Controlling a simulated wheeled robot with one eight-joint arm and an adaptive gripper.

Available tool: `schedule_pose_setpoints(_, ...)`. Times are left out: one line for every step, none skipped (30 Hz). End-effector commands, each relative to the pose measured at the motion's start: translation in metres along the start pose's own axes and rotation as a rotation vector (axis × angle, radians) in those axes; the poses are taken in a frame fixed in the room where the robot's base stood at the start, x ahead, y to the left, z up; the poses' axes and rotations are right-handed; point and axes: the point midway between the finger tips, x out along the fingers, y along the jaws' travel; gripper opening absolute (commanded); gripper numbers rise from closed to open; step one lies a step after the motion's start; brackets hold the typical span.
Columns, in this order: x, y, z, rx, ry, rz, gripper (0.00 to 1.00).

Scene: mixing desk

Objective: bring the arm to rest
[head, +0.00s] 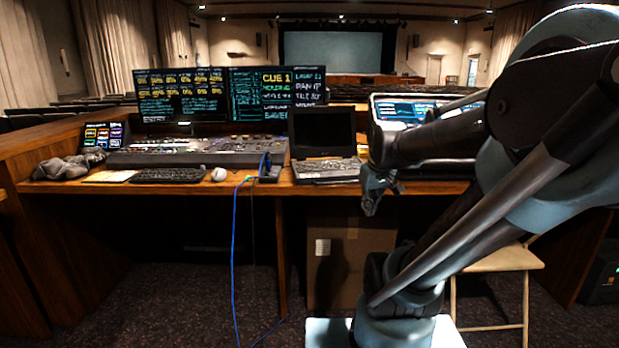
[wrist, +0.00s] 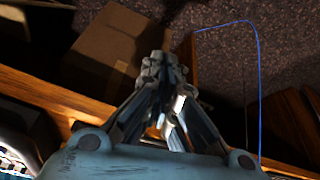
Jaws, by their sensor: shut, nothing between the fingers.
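My gripper (head: 372,203) hangs at the end of my arm, at the front edge of the desk in the head view. It points down and is shut, with nothing between its fingers. In the wrist view its fingertips (wrist: 163,68) meet above the floor, with a cardboard box (wrist: 122,45) beyond and to the left. My arm fills the right side of the head view, bent at the elbow. The part of the desk behind my arm is hidden.
The wooden desk (head: 225,187) bears an open laptop (head: 322,130), a mixing console (head: 190,150), a keyboard (head: 168,175) and a mouse (head: 219,174). A blue cable (head: 234,250) hangs to the floor. The carpet at front left is clear.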

Motion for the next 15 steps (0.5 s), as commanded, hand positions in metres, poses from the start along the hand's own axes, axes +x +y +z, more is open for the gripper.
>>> schedule_pose_setpoints(0.003, -0.004, 0.019, 0.026, -0.017, 0.001, 0.00)
schedule_pose_setpoints(0.005, -0.007, 0.029, 0.043, -0.028, 0.001, 0.00)
schedule_pose_setpoints(0.008, -0.010, 0.043, 0.067, -0.042, 0.003, 0.00)
schedule_pose_setpoints(0.010, -0.012, 0.053, 0.085, -0.053, 0.005, 0.00)
schedule_pose_setpoints(0.012, -0.013, 0.063, 0.102, -0.065, 0.007, 0.00)
schedule_pose_setpoints(0.015, -0.016, 0.076, 0.124, -0.078, 0.010, 0.00)
schedule_pose_setpoints(0.018, -0.018, 0.086, 0.142, -0.088, 0.012, 0.00)
schedule_pose_setpoints(0.020, -0.020, 0.095, 0.157, -0.098, 0.014, 0.00)
schedule_pose_setpoints(0.023, -0.022, 0.105, 0.177, -0.109, 0.017, 0.00)
schedule_pose_setpoints(0.025, -0.023, 0.112, 0.191, -0.117, 0.019, 0.00)
schedule_pose_setpoints(0.027, -0.024, 0.119, 0.203, -0.125, 0.022, 0.00)
schedule_pose_setpoints(0.029, -0.025, 0.127, 0.218, -0.134, 0.025, 0.00)
schedule_pose_setpoints(0.031, -0.025, 0.132, 0.228, -0.139, 0.027, 0.00)
schedule_pose_setpoints(0.032, -0.025, 0.136, 0.236, -0.143, 0.029, 0.00)
schedule_pose_setpoints(0.034, -0.026, 0.141, 0.245, -0.149, 0.031, 0.00)
